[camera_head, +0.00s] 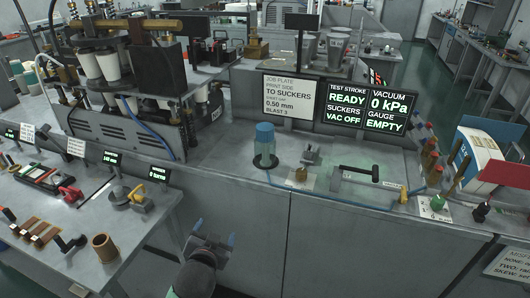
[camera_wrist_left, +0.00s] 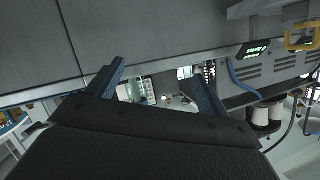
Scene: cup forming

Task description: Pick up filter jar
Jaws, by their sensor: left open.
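My left gripper (camera_head: 215,234) is open and empty, in front of the bench's front face, nearer to me and lower left of the jar. Its two blue fingers stand apart and touch nothing. In the left wrist view the open fingers (camera_wrist_left: 159,70) show against grey cabinet faces and the room. I cannot make out the jar there. My right gripper is not in view.
A job plate sign (camera_head: 291,95) and a dark display (camera_head: 369,105) stand behind the jar. A small metal fitting (camera_head: 311,154) and a black-handled lever (camera_head: 356,172) lie right of it. A machine with white cups (camera_head: 108,65) stands at the left.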

